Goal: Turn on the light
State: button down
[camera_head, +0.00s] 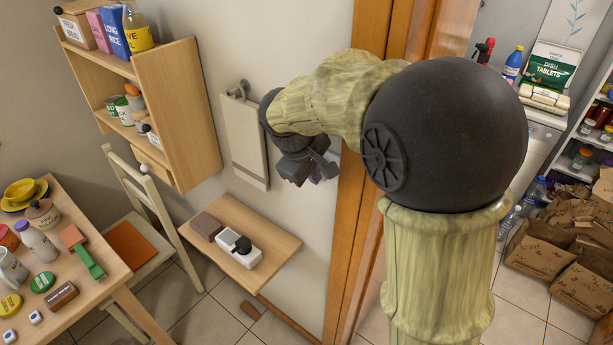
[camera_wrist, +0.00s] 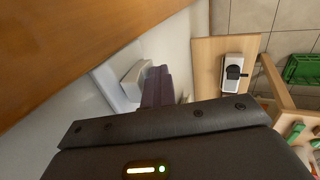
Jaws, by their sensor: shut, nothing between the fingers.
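A white light switch plate (camera_wrist: 112,84) with a raised rocker (camera_wrist: 136,80) is on the pale wall in the wrist view, left of my fingers. My gripper (camera_wrist: 158,88) is shut and empty, its dark purplish fingers close beside the rocker. I cannot tell whether the fingertips touch the rocker. In the head view my gripper (camera_head: 322,168) is against the wall area beside the wooden door frame, and the switch is hidden there.
A wooden door frame (camera_head: 355,200) stands just right of my gripper. A hanging towel (camera_head: 246,140) is to its left. A low wooden wall shelf (camera_head: 275,243) below holds a white device (camera_head: 238,250). A wall cabinet (camera_head: 182,110) and chair (camera_head: 150,245) are farther left.

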jog(key=shift+r, duration=0.15)
jog(key=shift+r+p, duration=0.75)
jog(key=shift+r, duration=0.05)
jog(key=shift+a, duration=0.1)
jog(key=s+a+f+v, duration=0.1)
jog(key=v, duration=1.1)
jog(key=shift+s+a, duration=0.25)
jog(key=shift+s, duration=0.05)
jog(key=shift+a+r+p, duration=0.1)
jog(key=shift+r+p, duration=0.05)
jog(key=shift+p, duration=0.4)
